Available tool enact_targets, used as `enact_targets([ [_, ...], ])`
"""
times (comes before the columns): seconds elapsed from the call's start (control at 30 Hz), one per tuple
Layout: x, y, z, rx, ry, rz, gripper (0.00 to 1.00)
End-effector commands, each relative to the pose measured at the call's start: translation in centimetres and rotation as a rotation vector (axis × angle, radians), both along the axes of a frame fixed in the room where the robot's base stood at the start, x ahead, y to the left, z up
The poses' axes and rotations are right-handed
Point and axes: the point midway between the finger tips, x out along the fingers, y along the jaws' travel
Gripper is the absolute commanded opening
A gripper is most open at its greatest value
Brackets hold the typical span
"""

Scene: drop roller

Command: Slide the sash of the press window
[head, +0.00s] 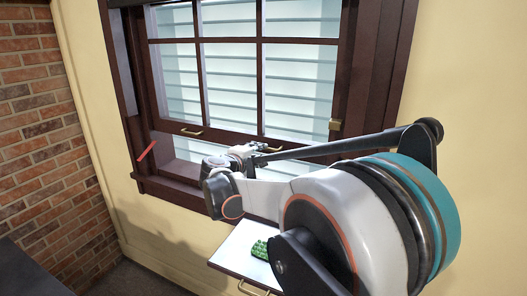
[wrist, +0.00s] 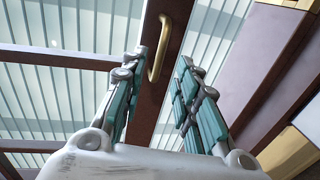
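The window sash (head: 226,137) is a dark brown framed, multi-pane panel, with a lit gap below its bottom rail. One brass handle (head: 191,131) is on the left of that rail; another shows near my gripper at the right. In the wrist view, a brass handle (wrist: 160,48) stands on the brown rail (wrist: 158,90), ahead of and between my fingertips. My gripper (wrist: 157,68) is open, with its teal-padded fingers apart and nothing held. In the head view, my gripper (head: 243,152) is at the bottom rail, partly hidden by my arm. Contact with the handle cannot be told.
A red stick (head: 147,151) is at the left of the window frame. A brass piece (head: 335,125) is on the right side. Below, a white surface (head: 235,244) holds a green object (head: 260,250). A brick wall (head: 38,125) closes off the left.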

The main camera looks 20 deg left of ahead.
Motion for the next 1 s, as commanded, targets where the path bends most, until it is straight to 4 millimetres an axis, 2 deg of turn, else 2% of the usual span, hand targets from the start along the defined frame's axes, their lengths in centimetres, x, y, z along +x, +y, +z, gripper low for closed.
enact_targets([
  [0.13,-2.5,0.2,0.5,0.000,0.000,0.002,0.29],
  [0.33,-4.1,0.3,0.8,-0.001,0.001,0.001,0.29],
  [0.87,-4.2,0.2,0.8,0.001,0.001,-0.001,0.29],
  [0.97,-3.3,-1.5,1.0,0.025,0.011,-0.024,0.29],
  [1.0,-2.6,-3.0,1.1,0.047,0.021,-0.045,0.29],
])
